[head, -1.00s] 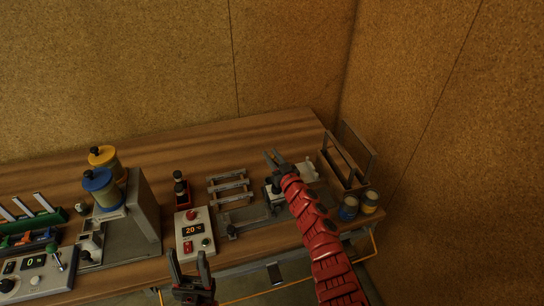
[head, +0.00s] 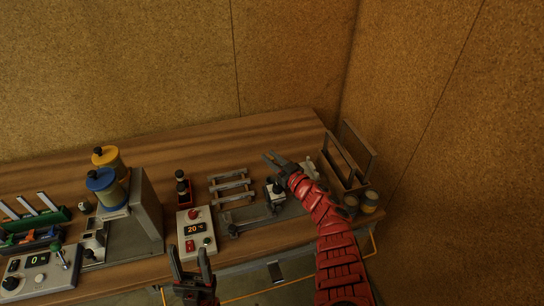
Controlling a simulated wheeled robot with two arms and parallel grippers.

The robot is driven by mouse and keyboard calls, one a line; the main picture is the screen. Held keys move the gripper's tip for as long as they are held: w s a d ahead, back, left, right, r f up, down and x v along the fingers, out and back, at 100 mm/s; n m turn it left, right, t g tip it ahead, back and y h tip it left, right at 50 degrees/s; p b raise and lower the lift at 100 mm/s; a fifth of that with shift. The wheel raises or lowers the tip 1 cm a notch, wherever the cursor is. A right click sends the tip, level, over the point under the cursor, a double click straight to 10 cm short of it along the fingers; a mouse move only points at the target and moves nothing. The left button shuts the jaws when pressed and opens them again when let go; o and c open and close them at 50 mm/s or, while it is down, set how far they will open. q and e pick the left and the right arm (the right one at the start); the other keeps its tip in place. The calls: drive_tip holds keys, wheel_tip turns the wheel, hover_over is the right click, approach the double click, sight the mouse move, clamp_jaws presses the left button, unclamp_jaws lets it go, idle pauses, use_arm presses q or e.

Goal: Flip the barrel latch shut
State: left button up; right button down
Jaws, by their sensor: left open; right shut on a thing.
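My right gripper (head: 272,160) is over the right part of the bench, its red arm coming in from the lower right. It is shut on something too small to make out. Just below it is a small grey block with a dark top (head: 275,188), on a flat grey fixture with a lever (head: 240,224). I cannot tell for sure which part is the barrel latch; my gripper and arm hide some of this area. A pale part (head: 309,168) shows just right of the gripper. My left gripper (head: 190,258) is open and empty, in front of the bench edge.
A grey rack (head: 231,186) and a control box reading 20 (head: 195,231) lie left. Blue-lidded (head: 104,186) and yellow-lidded (head: 107,158) canisters stand further left.

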drive_tip(key=shift+d+f+n+g+y+b, duration=0.1)
drive_tip(key=shift+n+g+y+b, duration=0.4)
drive_tip(key=shift+y+b, duration=0.15)
drive_tip(key=shift+s+a+n+g+y+b, duration=0.1)
drive_tip(key=shift+s+n+g+y+b, duration=0.3)
drive_tip(key=shift+n+g+y+b, duration=1.3)
drive_tip(key=shift+s+a+n+g+h+b, duration=0.1)
drive_tip(key=shift+s+g+h+b, duration=0.45)
drive_tip(key=shift+b, duration=2.6)
drive_tip(key=shift+s+a+n+g+y+b, duration=0.1)
drive_tip(key=shift+s+n+g+y+b, duration=0.15)
drive_tip(key=shift+n+g+y+b, duration=1.55)
drive_tip(key=shift+m+t+h+b, duration=0.45)
drive_tip(key=shift+m+h+b, duration=0.1)
drive_tip(key=shift+m+h, duration=0.3)
drive_tip(key=c, duration=0.7)
unclamp_jaws()
